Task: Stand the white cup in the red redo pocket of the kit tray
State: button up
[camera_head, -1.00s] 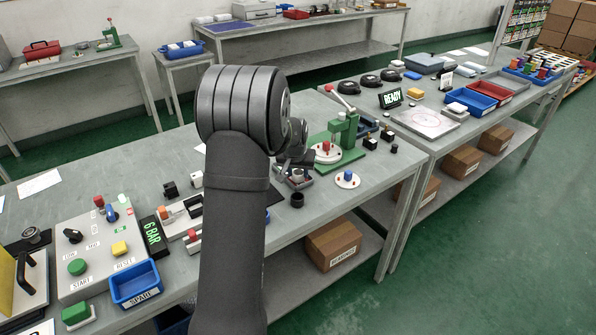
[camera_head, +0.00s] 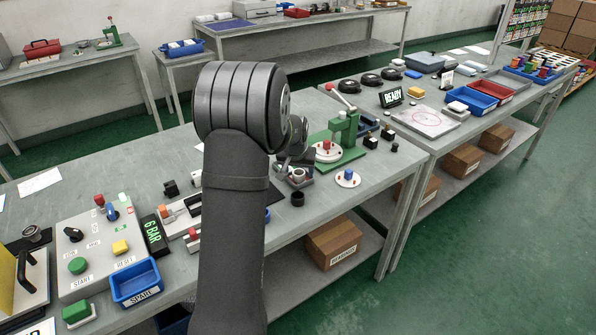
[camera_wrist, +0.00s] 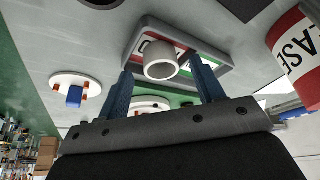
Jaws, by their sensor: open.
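The white cup (camera_wrist: 160,62) is in the wrist view, mouth facing the camera, between my gripper's fingers and over the kit tray. My gripper (camera_wrist: 161,66) is open, its two blue fingers apart on either side of the cup with gaps visible. The kit tray (camera_wrist: 140,42) is a pale grey frame with red and green edging and a partly hidden label inside. The cup covers part of the pockets, so which one its base is in is unclear. In the head view the tray (camera_head: 286,184) and cup (camera_head: 298,174) are small, just below my gripper.
A dark round part (camera_head: 297,199) stands near the bench front edge. A green press (camera_head: 345,135) and a white disc with a blue knob (camera_head: 347,180) are to the right. In the wrist view a red-and-white labelled cylinder (camera_wrist: 296,48) is close at the right.

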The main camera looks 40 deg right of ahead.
jog(key=v, duration=1.6)
jog(key=shift+w, duration=0.15)
jog(key=x, duration=1.7)
jog(key=shift+f, duration=0.1)
